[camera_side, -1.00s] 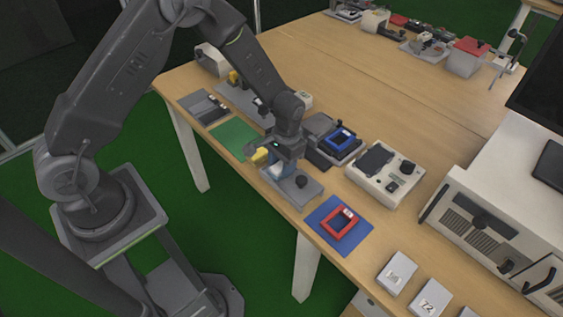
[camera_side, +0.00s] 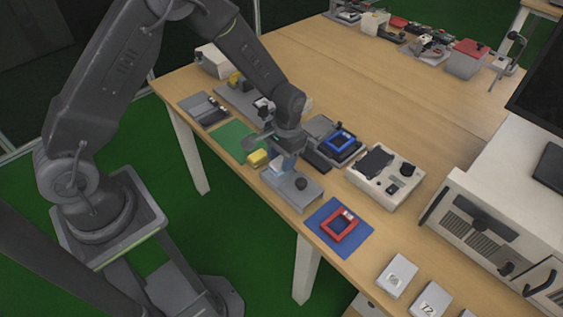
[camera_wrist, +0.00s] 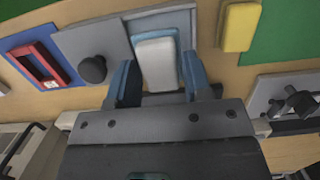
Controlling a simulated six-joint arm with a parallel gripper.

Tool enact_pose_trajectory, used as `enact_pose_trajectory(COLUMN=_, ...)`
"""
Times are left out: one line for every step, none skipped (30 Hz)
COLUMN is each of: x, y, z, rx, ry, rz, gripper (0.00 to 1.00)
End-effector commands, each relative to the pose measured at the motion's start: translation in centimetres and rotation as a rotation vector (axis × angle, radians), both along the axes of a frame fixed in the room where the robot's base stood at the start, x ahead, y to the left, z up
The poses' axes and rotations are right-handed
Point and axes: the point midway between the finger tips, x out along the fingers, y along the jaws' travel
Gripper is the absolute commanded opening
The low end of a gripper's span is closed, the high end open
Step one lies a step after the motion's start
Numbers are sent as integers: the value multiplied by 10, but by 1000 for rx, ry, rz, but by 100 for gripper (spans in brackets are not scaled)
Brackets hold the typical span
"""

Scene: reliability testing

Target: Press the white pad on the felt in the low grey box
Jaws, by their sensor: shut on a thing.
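My gripper (camera_wrist: 160,72) is shut on a white pad (camera_wrist: 157,62), a rounded block between two blue fingertips. In the side view my gripper (camera_side: 284,160) is over the left end of a grey low fixture (camera_side: 311,195) with a round black knob. The pad's underside is hidden, so I cannot tell its exact height above the fixture. The fixture also shows behind the pad in the wrist view (camera_wrist: 112,42). At the table's far left is another low grey piece (camera_side: 193,100) with a dark part; I cannot make out felt in either.
A yellow block (camera_side: 258,158) lies close left of my gripper, by a green mat (camera_side: 229,134). A red frame (camera_side: 338,225) lies on a blue mat (camera_side: 325,243) to the right. A blue-framed device (camera_side: 340,141) and a white instrument (camera_side: 371,190) stand behind and right.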

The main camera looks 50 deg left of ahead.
Motion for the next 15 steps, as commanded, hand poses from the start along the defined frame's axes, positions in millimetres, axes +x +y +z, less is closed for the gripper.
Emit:
enact_pose_trajectory(x=0, y=0, z=5, rx=0, ry=-2, rz=0, gripper=29)
enact_pose_trajectory(x=0, y=0, z=7, rx=0, ry=-2, rz=0, gripper=29)
enact_pose_trajectory(x=0, y=0, z=10, rx=0, ry=-2, rz=0, gripper=29)
enact_pose_trajectory(x=0, y=0, z=12, rx=0, ry=-2, rz=0, gripper=29)
enact_pose_trajectory(x=0, y=0, z=15, rx=0, ry=-1, rz=0, gripper=29)
enact_pose_trajectory(x=0, y=0, z=18, rx=0, ry=-1, rz=0, gripper=29)
enact_pose_trajectory(x=0, y=0, z=20, rx=0, ry=-2, rz=0, gripper=29)
enact_pose_trajectory(x=0, y=0, z=22, rx=0, ry=-2, rz=0, gripper=29)
enact_pose_trajectory(x=0, y=0, z=25, rx=0, ry=-2, rz=0, gripper=29)
enact_pose_trajectory(x=0, y=0, z=28, rx=0, ry=-1, rz=0, gripper=29)
enact_pose_trajectory(x=0, y=0, z=30, rx=0, ry=-1, rz=0, gripper=29)
enact_pose_trajectory(x=0, y=0, z=33, rx=0, ry=-1, rz=0, gripper=29)
enact_pose_trajectory(x=0, y=0, z=34, rx=0, ry=-2, rz=0, gripper=29)
enact_pose_trajectory(x=0, y=0, z=36, rx=0, ry=-2, rz=0, gripper=29)
enact_pose_trajectory(x=0, y=0, z=38, rx=0, ry=-1, rz=0, gripper=29)
